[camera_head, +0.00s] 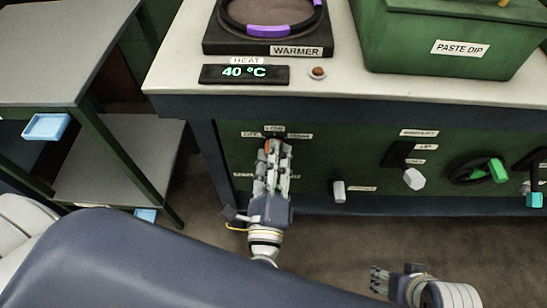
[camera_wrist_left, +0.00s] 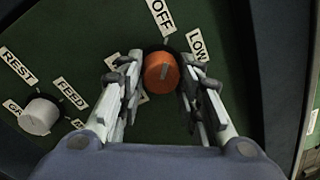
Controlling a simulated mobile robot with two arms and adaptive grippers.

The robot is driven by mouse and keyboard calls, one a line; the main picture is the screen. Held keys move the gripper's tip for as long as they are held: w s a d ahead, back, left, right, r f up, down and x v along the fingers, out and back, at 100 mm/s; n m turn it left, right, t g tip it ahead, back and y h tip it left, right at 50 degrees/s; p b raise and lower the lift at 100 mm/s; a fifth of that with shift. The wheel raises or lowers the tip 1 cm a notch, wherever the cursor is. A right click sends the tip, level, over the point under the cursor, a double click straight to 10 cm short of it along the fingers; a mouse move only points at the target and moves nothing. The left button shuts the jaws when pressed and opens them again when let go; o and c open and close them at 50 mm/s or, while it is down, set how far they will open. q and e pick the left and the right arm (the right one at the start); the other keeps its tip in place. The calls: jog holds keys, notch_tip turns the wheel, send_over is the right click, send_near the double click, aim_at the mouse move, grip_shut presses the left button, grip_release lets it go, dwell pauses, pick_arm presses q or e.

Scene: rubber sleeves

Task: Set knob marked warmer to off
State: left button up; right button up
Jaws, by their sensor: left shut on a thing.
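The orange knob (camera_wrist_left: 162,72) sits on the green front panel, with the OFF label (camera_wrist_left: 162,14) above it and the LOW label (camera_wrist_left: 197,44) to its upper right in the left wrist view. A small grey mark shows on its face; I cannot tell surely which label it points to. My left gripper (camera_head: 275,150) is shut on this knob, one finger on each side; the knob's orange edge shows just left of its fingertips in the head view. The WARMER sign (camera_head: 296,51) is on the plate above the counter. My right gripper (camera_head: 377,281) is at the lower right, away from the panel, its opening unclear.
A white knob (camera_wrist_left: 40,116) with REST and FEED labels is nearby. Along the panel are a grey knob (camera_head: 339,191), a white-tipped lever (camera_head: 414,179) and a green-handled wheel (camera_head: 480,171). The 40 °C display (camera_head: 244,74) and green PASTE DIP bin (camera_head: 440,45) are on the counter.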

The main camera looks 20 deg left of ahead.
pick_arm(q)
jog(key=o, duration=1.1)
jog(key=v, duration=1.2)
